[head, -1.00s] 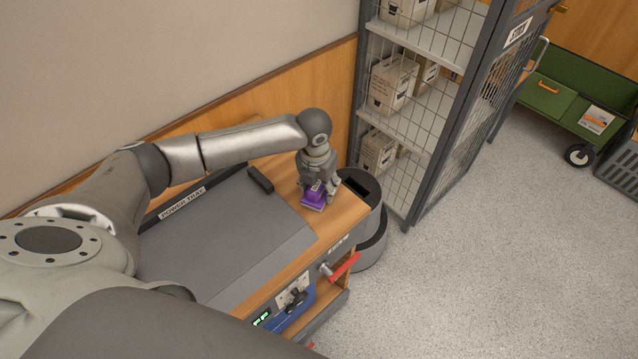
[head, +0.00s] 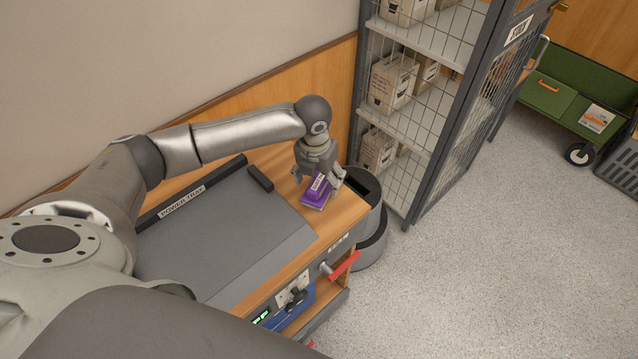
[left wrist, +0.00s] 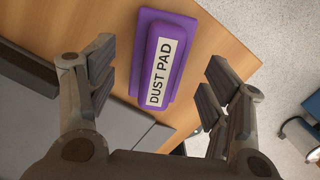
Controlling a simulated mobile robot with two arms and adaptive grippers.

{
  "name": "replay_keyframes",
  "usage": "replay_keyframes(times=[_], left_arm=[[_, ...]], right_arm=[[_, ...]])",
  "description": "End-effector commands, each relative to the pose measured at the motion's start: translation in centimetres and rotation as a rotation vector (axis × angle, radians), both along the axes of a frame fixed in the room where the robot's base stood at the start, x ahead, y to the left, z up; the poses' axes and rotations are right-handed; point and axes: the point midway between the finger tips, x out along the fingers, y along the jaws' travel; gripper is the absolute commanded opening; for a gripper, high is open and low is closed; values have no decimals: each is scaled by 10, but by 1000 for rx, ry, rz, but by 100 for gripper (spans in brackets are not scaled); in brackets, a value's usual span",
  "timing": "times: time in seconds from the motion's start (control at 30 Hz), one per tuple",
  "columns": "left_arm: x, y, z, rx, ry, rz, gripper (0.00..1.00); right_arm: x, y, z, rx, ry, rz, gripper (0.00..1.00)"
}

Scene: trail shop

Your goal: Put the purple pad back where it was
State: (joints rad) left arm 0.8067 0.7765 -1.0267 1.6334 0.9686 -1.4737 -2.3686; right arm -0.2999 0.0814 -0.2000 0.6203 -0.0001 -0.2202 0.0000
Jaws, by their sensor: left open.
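The purple pad (head: 317,191) lies on the bare wooden right end of the bench top (head: 346,210). In the left wrist view the pad (left wrist: 180,52) shows a white label reading DUST PAD. My left gripper (head: 317,176) is just above the pad. In the left wrist view its fingers (left wrist: 160,85) are spread wide, one on each side of the pad, with clear gaps, and hold nothing. My right gripper is not in view.
A grey power tray (head: 225,235) covers the bench left of the pad, with a small dark block (head: 260,178) at its back corner. A dark grey bin (head: 372,225) stands at the bench's right end. A wire cage shelf (head: 400,120) holds boxes behind it. Open floor lies right.

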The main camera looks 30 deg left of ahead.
Motion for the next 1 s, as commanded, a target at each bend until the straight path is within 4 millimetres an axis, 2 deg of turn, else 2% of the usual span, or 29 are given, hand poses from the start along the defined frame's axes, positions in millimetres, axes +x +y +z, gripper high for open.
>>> replay_keyframes(times=[0.2, 0.43, 0.67, 0.9, 1.0], left_arm=[[-5, 0, 49, 0, -4, -1, 73], [-9, -1, 84, 0, -2, 0, 73], [-11, 0, 92, 0, 1, 0, 73], [-11, -1, 91, -1, 1, 3, 73], [-13, -8, 85, -15, -2, 31, 73]], right_arm=[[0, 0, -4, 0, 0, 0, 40], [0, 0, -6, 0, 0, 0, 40], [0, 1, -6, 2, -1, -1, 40], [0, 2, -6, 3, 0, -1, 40], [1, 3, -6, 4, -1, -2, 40]])
